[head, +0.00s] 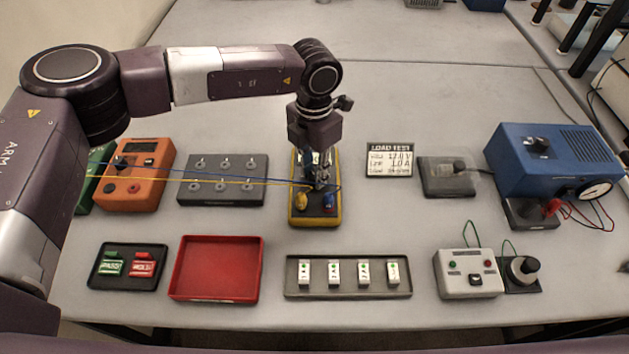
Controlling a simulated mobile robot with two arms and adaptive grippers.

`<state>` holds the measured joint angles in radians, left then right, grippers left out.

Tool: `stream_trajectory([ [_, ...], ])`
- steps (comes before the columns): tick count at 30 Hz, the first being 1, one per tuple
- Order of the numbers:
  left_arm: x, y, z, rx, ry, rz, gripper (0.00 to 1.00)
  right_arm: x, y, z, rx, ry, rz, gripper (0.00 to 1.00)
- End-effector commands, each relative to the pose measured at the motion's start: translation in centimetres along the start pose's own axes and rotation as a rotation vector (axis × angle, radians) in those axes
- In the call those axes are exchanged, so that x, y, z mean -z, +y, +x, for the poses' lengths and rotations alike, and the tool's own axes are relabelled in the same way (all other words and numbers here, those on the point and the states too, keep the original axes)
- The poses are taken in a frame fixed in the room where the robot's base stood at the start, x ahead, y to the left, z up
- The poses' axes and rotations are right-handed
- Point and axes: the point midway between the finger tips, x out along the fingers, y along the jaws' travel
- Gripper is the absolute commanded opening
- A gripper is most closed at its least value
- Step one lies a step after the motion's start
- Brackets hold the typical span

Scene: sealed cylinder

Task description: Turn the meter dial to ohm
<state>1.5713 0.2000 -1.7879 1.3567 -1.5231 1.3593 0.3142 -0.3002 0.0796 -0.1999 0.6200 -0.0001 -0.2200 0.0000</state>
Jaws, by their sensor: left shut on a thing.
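The meter (299,222) is a dark device with a yellow case, lying on the table in the middle. A yellow plug and a blue plug sit at its near end. My left gripper (318,186) points down over the middle of the meter and is shut at its face, where the dial is. The gripper hides the dial and most of the display, so I cannot read the dial's setting. My right gripper is not in view.
Yellow and blue leads (215,182) run left from the meter across a grey terminal block (253,170) towards an orange device (147,196). A LOAD TEST card (389,160) lies right of the meter. A red tray (215,270) and a grey tray (348,289) stand nearer.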

Motion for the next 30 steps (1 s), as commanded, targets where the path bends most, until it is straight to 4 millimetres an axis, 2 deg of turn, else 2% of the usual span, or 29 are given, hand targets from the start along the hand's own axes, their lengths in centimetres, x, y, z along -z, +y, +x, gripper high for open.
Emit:
stream_trajectory([
  [1, -0.1, 0.1, 0.6, -0.002, -0.003, 0.044, 0.0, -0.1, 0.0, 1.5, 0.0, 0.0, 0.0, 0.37],
  [12, -0.1, 0.2, 0.5, -0.003, -0.004, 0.395, 0.0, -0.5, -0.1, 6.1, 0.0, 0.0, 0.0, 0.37],
  [21, -0.1, 0.2, 0.2, -0.003, -0.003, 0.651, 0.0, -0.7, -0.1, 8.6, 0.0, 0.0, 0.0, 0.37],
  [30, -0.1, 0.2, 0.0, -0.003, -0.002, 0.817, 0.0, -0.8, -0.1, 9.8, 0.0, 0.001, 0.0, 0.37],
])
